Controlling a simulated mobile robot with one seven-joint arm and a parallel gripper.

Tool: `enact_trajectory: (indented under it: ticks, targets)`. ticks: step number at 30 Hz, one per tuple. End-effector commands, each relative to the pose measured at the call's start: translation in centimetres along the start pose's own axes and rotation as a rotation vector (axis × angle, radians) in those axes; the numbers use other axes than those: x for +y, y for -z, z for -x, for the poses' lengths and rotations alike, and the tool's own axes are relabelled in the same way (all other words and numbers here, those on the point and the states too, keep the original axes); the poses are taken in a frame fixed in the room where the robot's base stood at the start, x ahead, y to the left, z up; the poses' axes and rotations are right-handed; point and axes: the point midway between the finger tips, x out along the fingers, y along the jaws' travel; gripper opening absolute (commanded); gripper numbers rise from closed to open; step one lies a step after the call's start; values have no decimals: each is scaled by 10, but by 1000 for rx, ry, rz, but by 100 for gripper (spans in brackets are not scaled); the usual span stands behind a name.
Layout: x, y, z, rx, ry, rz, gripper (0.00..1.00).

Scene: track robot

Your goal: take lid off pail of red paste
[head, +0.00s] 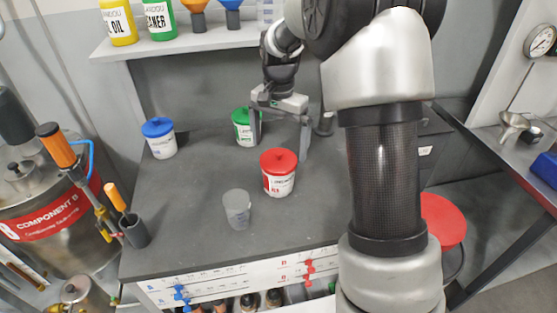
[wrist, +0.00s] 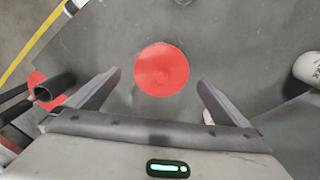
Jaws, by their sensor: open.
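The pail of red paste (head: 279,181) is a white tub with a label, standing upright on the dark grey worktop. Its red lid (head: 278,160) is on top of it. In the wrist view the red lid (wrist: 162,69) shows from above as a round disc, a little ahead of and between my fingers. My gripper (head: 281,146) is open, fingers pointing down, above and behind the red pail in the head view. It also shows in the wrist view (wrist: 160,88), with nothing between its fingers.
A blue-lidded pail (head: 159,139) stands at the left, and a green-lidded pail (head: 243,128) stands behind my gripper, partly covered by it. A shelf (head: 190,40) with bottles is at the back.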

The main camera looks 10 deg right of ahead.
Motion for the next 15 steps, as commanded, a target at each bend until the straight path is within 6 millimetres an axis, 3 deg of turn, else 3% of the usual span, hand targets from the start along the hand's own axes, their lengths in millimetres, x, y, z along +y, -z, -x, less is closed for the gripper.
enact_trajectory:
  ticks: [6,14,15]
  targets:
    - [-2,2,-28,0,-1,0,100]
    - [-2,2,-30,1,0,0,100]
    - [-2,2,-30,1,0,0,95]
